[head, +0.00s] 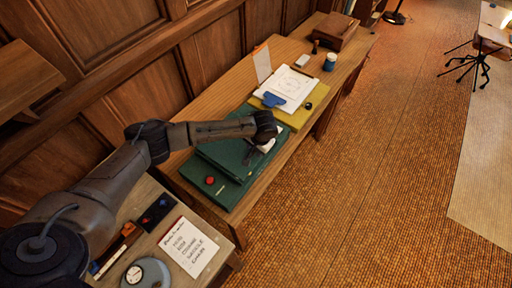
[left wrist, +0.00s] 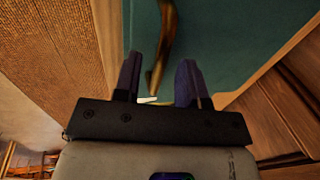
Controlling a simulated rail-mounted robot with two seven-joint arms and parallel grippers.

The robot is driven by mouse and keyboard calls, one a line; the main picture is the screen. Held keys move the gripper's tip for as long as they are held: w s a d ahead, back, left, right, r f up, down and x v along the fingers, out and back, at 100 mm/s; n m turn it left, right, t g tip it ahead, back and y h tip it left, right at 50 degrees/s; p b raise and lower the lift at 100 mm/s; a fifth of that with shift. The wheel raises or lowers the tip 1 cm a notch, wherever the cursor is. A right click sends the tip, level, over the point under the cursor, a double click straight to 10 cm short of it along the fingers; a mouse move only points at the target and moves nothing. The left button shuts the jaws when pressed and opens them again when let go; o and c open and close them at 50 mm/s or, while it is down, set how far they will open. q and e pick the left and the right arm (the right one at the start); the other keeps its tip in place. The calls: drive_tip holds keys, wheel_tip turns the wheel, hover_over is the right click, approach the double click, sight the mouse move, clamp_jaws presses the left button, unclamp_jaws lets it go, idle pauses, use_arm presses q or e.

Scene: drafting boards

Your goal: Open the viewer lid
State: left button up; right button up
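The viewer is a dark green, flat box (head: 230,192) on the wooden bench, with a red knob (head: 210,180) near its front left corner. Its green lid (head: 222,154) appears to lie flat on it. The left arm reaches over the lid, and my left gripper (head: 266,147) is at its right side, pointing down. In the left wrist view, the fingers of my left gripper (left wrist: 160,82) stand apart, with a curved brass-brown handle (left wrist: 166,40) between them and visible space beside it. The green surface (left wrist: 225,40) fills the area behind. Contact with the handle cannot be told. My right gripper is not in view.
Behind the viewer lie a yellow board (head: 304,112) with a blue-clipped sheet (head: 290,85), a dark round knob, a teal jar (head: 330,62) and a brown box (head: 335,30). A handwritten note (head: 188,250) and a round dial (head: 146,273) sit in front.

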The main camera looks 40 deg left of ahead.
use_arm(q)
clamp_jaws()
drive_tip(key=shift+r, duration=0.15)
idle(0.4)
